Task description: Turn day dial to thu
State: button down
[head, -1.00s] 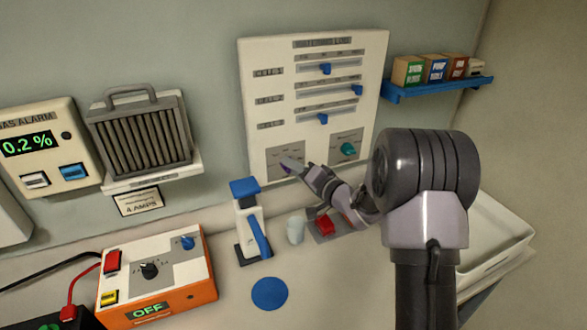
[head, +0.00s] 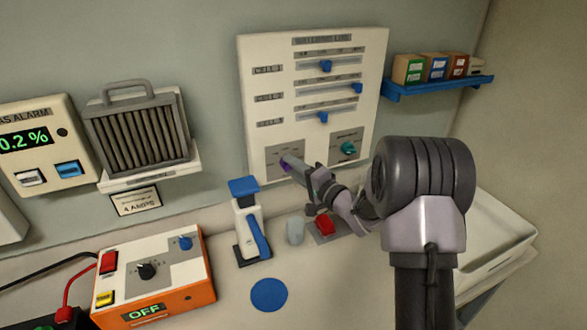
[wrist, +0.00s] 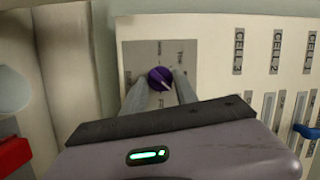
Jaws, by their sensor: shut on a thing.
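The day dial is a purple knob (wrist: 160,78) with a light pointer mark, on a grey plate (wrist: 137,58) low on the white wall panel. In the wrist view the fingers of my gripper (wrist: 160,84) are on both sides of the knob and shut on it. In the head view my gripper (head: 288,164) reaches from the right to the panel's lower left plate, and a bit of purple (head: 285,165) shows at its tip. The day labels are too small and blurred to read, so I cannot tell the day it points to.
The white panel (head: 258,75) also has blue sliders and a teal knob (head: 348,148). Below stand a blue-topped device (head: 246,215), a small pale cup (head: 295,231) and a red switch (head: 325,225). A blue shelf (head: 440,87) with boxes is at the right.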

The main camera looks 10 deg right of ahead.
jog(key=shift+r, duration=0.1)
jog(key=c, duration=1)
grip_release()
jog(key=shift+o, duration=0.2)
jog(key=p+v, duration=0.2)
jog(key=v, duration=1.5)
jog(key=shift+s, duration=0.2)
